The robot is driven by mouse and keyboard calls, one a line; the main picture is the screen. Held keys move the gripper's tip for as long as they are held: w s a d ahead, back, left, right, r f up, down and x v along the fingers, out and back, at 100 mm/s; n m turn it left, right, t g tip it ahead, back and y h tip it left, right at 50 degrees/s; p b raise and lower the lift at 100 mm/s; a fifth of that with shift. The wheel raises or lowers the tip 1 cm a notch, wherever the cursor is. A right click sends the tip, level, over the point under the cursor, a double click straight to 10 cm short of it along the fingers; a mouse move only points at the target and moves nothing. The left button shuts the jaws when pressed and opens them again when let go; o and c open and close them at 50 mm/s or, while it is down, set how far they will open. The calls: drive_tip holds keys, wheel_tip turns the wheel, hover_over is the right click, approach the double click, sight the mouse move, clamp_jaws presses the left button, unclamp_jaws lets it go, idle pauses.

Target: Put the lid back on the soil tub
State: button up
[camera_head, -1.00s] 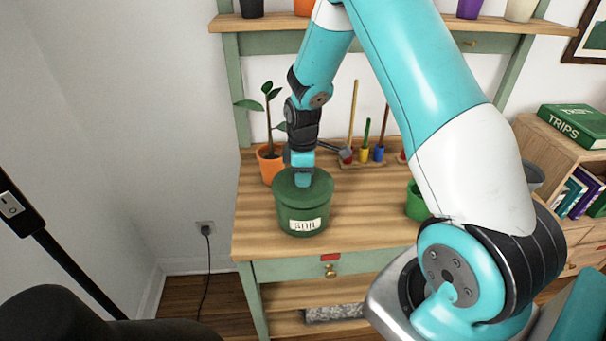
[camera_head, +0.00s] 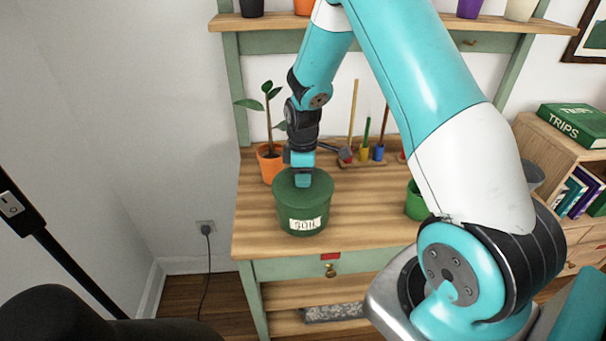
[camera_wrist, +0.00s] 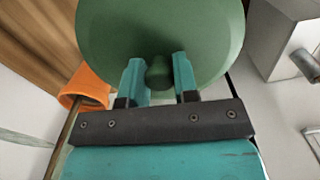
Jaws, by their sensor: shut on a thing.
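The green soil tub (camera_head: 304,222) with its white SOIL label stands upright on the wooden bench, near the front left. Its round green lid (camera_head: 318,186) lies over the tub's mouth and looks about level; I cannot tell if it is fully seated. In the wrist view the lid (camera_wrist: 205,35) fills the top middle, with its knob (camera_wrist: 158,72) between my fingers. My gripper (camera_head: 302,183) points down onto the lid from above and is shut on the knob. The tub's body is hidden under the lid in the wrist view.
An orange pot (camera_head: 269,165) with a plant stands close behind the tub at left. Small tools in a rack (camera_head: 362,160) stand behind to the right, and a green pot (camera_head: 415,203) stands at right. The bench top (camera_head: 360,220) between tub and green pot is clear.

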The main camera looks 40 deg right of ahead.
drive_tip(key=o, duration=1.5)
drive_tip(key=shift+r+p, duration=2.85)
drive_tip(key=shift+r, duration=0.7)
clamp_jaws()
